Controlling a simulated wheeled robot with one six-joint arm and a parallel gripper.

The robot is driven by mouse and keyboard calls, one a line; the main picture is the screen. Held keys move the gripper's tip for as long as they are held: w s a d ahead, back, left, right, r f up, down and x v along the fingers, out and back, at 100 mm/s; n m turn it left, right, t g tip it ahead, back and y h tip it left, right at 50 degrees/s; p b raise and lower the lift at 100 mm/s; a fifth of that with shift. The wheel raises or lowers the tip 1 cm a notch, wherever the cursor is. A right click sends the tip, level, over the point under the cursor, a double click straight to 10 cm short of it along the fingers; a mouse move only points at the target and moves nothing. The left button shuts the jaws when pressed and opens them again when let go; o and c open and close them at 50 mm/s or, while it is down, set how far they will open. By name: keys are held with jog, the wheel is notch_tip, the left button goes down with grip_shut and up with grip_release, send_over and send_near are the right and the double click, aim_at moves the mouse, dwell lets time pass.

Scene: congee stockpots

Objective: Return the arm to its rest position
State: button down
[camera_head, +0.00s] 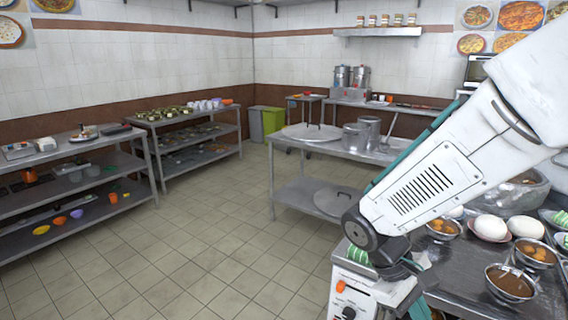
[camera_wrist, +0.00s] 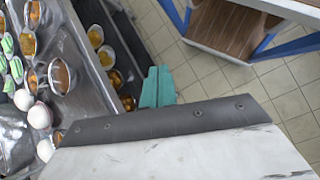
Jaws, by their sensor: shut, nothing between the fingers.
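My white arm (camera_head: 430,185) crosses the right side of the head view, above the near counter and its bowls. In the wrist view, the teal fingers of my gripper (camera_wrist: 158,87) are closed together with nothing held. They are over the tiled floor, beside the edge of the metal counter (camera_wrist: 92,50). My gripper cannot be clearly made out in the head view.
White rounded items (camera_head: 490,228) and metal bowls of brown food (camera_head: 511,283) crowd the right counter. A steel table (camera_head: 335,150) with a large lid and pots stands at centre. Shelving (camera_head: 75,165) lines the left. The tiled floor (camera_head: 200,235) between is clear.

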jog(key=s+d+r+m+t+y, duration=0.1)
jog(key=s+r+m+t+y, duration=0.4)
jog(key=s+r, duration=0.5)
jog(key=shift+s+d+r+m+y, duration=0.3)
jog(key=shift+r+m+y, duration=0.3)
jog(key=shift+r, duration=0.95)
